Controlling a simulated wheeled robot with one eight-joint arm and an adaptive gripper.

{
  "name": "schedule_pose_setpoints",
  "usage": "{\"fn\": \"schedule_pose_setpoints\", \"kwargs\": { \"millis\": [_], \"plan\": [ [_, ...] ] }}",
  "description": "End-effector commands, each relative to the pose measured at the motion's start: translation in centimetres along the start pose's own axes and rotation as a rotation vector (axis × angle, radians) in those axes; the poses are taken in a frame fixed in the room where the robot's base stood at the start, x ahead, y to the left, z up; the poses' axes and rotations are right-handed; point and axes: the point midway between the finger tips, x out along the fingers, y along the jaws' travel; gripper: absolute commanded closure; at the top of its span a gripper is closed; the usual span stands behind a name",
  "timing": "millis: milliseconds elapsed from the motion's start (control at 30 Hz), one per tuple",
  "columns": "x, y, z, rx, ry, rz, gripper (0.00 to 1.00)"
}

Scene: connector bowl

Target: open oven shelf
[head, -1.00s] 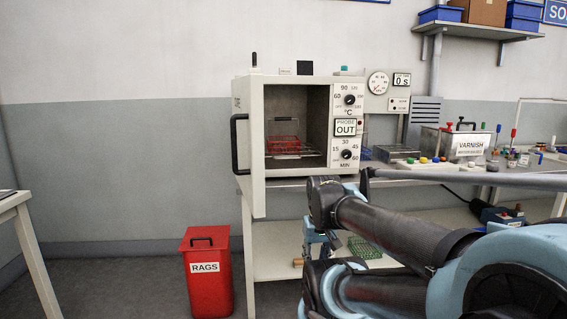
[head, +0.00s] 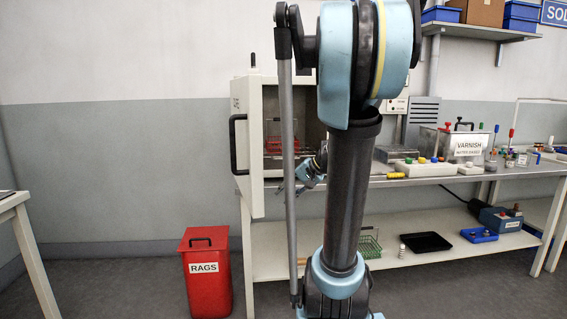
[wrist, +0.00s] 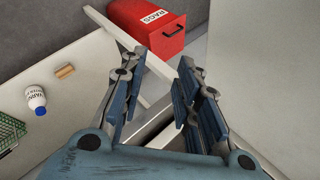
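The white oven (head: 243,95) stands on the bench with its door (head: 256,150) swung open at the left. My gripper (head: 303,180) is in front of the oven opening, a little below the shelf. In the wrist view my gripper (wrist: 161,62) has its fingers spread apart with nothing between them. The shelf cannot be made out in the wrist view.
A red rags bin (head: 207,265) stands on the floor left of the bench. The bench top (head: 470,177) holds a varnish box (head: 466,146) and small parts at right. The lower shelf (head: 400,255) holds a green basket (head: 370,243) and a black tray (head: 426,242).

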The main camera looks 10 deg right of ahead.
Motion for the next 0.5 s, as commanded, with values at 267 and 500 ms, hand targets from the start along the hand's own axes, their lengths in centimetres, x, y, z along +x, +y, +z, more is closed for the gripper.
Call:
{"fn": "schedule_pose_setpoints", "kwargs": {
  "millis": [267,500],
  "plan": [
    [-0.7,-2.2,-9.7,0.142,0.056,-0.226,0.7],
    [-2.2,-2.2,-17.9,0.251,0.108,-0.426,0.7]
  ]
}}
